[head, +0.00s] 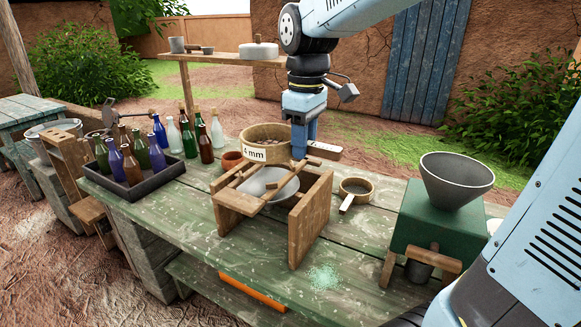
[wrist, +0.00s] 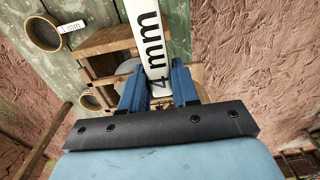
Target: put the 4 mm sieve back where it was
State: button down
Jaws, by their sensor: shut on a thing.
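The 4 mm sieve (head: 262,133) is a round wooden sieve with brown lumps in it. My gripper (head: 303,152) is shut on its handle, and the label strip of the 4 mm sieve (wrist: 148,35) shows between my fingers (wrist: 158,92) in the wrist view. The sieve is level, at the back of the wooden stand (head: 312,215); I cannot tell whether it touches the stand. A pale bowl (head: 270,184) sits inside the stand, partly hidden by its rails. A smaller sieve (head: 355,187) lies right of the stand; a 1 mm sieve (wrist: 45,33) shows in the wrist view.
A dark crate of bottles (head: 130,190) stands at the left of the green table (head: 180,225), with loose bottles behind. A clay pot (head: 232,160) is beside the sieve. A green mill with a grey funnel (head: 455,180) stands right. A wooden shelf (head: 225,56) is behind.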

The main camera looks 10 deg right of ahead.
jog(key=w, duration=0.1)
jog(key=w+f, duration=0.1)
jog(key=w, duration=0.1)
jog(key=w+f, duration=0.1)
jog(key=shift+w+a+f, duration=0.15)
jog(key=shift+w+a, duration=0.05)
jog(key=shift+w, duration=0.1)
jog(key=shift+w+a+f, duration=0.1)
jog(key=shift+w+f, duration=0.65)
jog(key=shift+f, duration=0.65)
jog(key=shift+w+d+f, duration=0.1)
jog(key=shift+w+f, duration=0.65)
jog(key=shift+f, duration=0.7)
jog(key=shift+w+a+f, duration=0.1)
jog(key=shift+w+f, duration=0.65)
jog(key=shift+f, duration=0.65)
jog(key=shift+f, duration=0.2)
jog(key=c, duration=0.8)
grip_release()
jog(key=shift+c, duration=0.2)
notch_tip(320, 180, up, 12)
jog(key=shift+r, duration=0.25)
